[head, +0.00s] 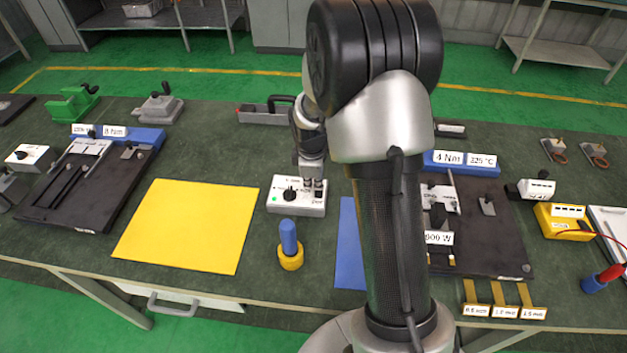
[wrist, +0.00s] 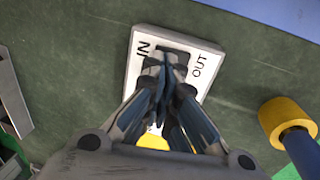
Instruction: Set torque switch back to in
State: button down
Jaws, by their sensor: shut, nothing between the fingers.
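The switch box (head: 297,205) is a white box on the green bench, with a black knob (head: 290,193) on its left part. In the wrist view the white box (wrist: 208,47) carries the labels IN on the left and OUT on the right. My gripper (head: 313,184) points down at the right part of the box. In the wrist view my gripper (wrist: 166,62) is shut and empty, with its tips over the dark switch area between the two labels. The fingers hide most of the switch, so its position and any contact cannot be told.
A blue peg in a yellow ring (head: 290,258) stands just in front of the box. A yellow sheet (head: 190,225) lies to the left, and a blue sheet (head: 349,245) to the right, partly behind my arm. Black fixtures (head: 90,190) stand farther out on both sides.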

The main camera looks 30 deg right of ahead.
jog(key=shift+d+r+p, duration=0.1)
jog(key=shift+p, duration=0.45)
jog(key=p, duration=0.1)
jog(key=g+p, duration=0.1)
jog(key=shift+w+d+y+p, duration=0.15)
jog(key=shift+w+y+p, duration=0.1)
jog(key=shift+y+p, duration=0.1)
jog(key=shift+f+g+y+p, duration=0.25)
jog(key=shift+f+g+p, duration=0.15)
jog(key=shift+p, duration=0.35)
jog(key=shift+w+d+f, duration=0.1)
jog(key=shift+w+f, duration=0.1)
jog(key=shift+f, duration=0.1)
jog(key=shift+s, duration=0.2)
